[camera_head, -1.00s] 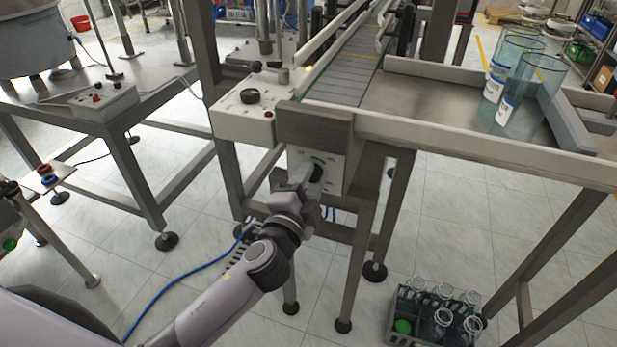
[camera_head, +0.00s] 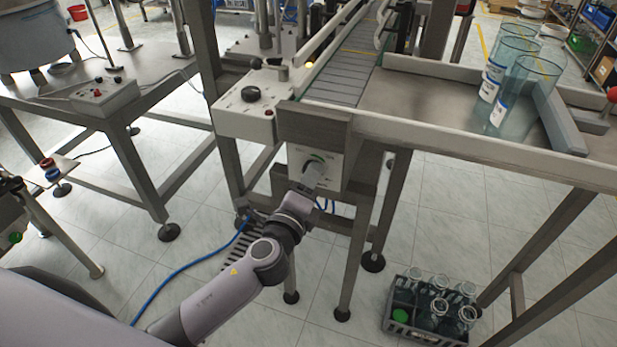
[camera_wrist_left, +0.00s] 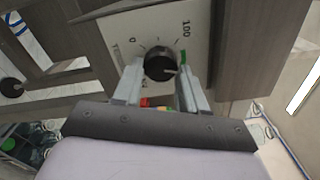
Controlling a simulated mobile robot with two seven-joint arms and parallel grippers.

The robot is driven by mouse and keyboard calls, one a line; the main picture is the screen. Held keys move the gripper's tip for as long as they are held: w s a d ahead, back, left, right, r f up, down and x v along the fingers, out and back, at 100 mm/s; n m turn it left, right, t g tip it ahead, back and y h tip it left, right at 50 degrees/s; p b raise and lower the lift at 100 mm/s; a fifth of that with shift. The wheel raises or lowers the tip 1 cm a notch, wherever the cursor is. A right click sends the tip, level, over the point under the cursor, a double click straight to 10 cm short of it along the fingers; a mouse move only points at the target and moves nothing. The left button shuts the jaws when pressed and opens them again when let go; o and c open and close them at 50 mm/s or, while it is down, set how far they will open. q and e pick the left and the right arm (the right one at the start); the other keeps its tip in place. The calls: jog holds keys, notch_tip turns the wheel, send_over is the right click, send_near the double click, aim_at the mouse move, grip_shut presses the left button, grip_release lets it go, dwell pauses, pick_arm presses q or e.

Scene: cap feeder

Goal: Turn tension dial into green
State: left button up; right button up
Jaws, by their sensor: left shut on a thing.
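The tension dial (camera_wrist_left: 160,64) is a round black knob on a pale plate (camera_wrist_left: 112,33) with a scale from 0 to 100. A green mark (camera_wrist_left: 183,57) sits on the scale at the knob's right side in the left wrist view. I cannot read the dial's pointer surely. My left gripper (camera_wrist_left: 160,82) has one finger on each side of the knob and is shut on it. My right gripper is not in view.
A control box (camera_head: 228,111) with another black knob (camera_head: 250,93) stands above the dial plate, beside the conveyor (camera_head: 345,75). Table legs flank the plate. A crate of glassware (camera_head: 391,325) is on the floor at right. Clear cylinders (camera_head: 518,100) stand on the table.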

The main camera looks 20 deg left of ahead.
pick_arm(q)
jog(key=shift+m, duration=0.3)
jog(key=o, duration=1.1)
jog(key=shift+c, duration=0.2)
jog(key=shift+s, duration=0.1)
jog(key=s, duration=0.7)
jog(key=shift+b, duration=0.3)
jog(key=shift+a, duration=0.1)
jog(key=s+a+f+n+g+p, duration=0.1)
jog(key=s+a+f+n+g, duration=0.1)
jog(key=s+f+n, duration=0.5)
jog(key=s+a+f+n+g+h+p, duration=0.1)
jog(key=s+f+n+g, duration=0.4)
jog(key=n, duration=0.8)
jog(key=s+a+f+p, duration=0.1)
jog(key=s+f, duration=0.2)
jog(key=s, duration=0.1)
jog(key=shift+s+a+n+g+h, duration=0.3)
jog(key=shift+n, duration=0.1)
